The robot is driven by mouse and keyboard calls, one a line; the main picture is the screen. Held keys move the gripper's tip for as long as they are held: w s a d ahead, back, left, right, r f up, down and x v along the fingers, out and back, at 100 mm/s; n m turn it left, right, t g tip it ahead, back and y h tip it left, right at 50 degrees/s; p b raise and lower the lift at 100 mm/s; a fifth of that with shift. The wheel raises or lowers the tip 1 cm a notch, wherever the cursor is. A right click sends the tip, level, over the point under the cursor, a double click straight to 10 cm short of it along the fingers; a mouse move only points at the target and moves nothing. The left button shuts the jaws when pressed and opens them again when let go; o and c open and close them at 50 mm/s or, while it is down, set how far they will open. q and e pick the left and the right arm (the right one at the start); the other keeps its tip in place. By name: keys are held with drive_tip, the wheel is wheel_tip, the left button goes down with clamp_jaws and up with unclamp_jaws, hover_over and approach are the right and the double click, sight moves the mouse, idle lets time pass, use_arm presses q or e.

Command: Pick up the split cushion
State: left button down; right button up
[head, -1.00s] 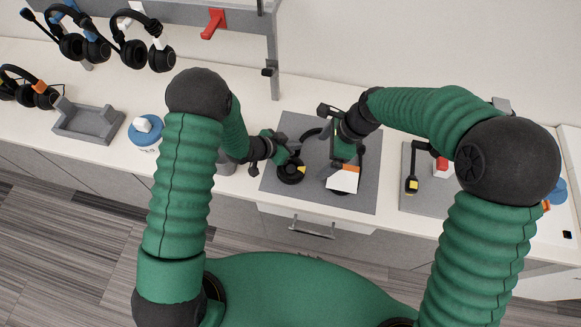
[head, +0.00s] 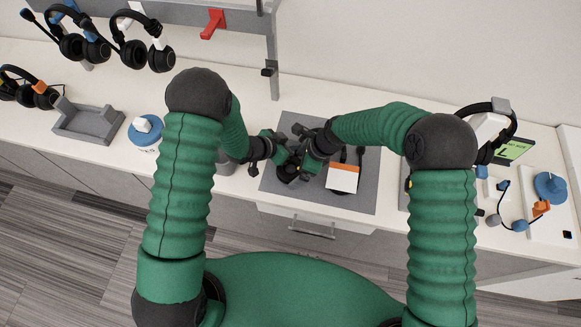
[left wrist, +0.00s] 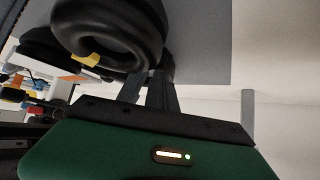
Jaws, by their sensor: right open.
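A headset lies on a grey mat (head: 355,199). Its split cushion (head: 287,173) is a black ring on the left ear cup, partly hidden by my grippers. In the left wrist view, the split cushion (left wrist: 105,38) fills the upper left, with a yellow patch at its lower edge. My left gripper (head: 284,150) is at that ear cup. Its fingers (left wrist: 150,88) appear closed on a dark part of the headset beside the cushion. My right gripper (head: 299,165) is open, close to the cushion and the left gripper. Whether it touches the cushion is hidden.
A grey tray (head: 88,122) and blue round stand (head: 147,130) are at left. Another headset on a stand (head: 490,125) and small parts are at right. The counter's front edge is close.

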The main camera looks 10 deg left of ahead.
drive_tip(key=c, duration=1.4)
drive_tip(key=shift+r, duration=0.15)
drive_tip(key=shift+r, duration=0.35)
drive_tip(key=s, duration=1.8)
drive_tip(key=shift+r, duration=0.3)
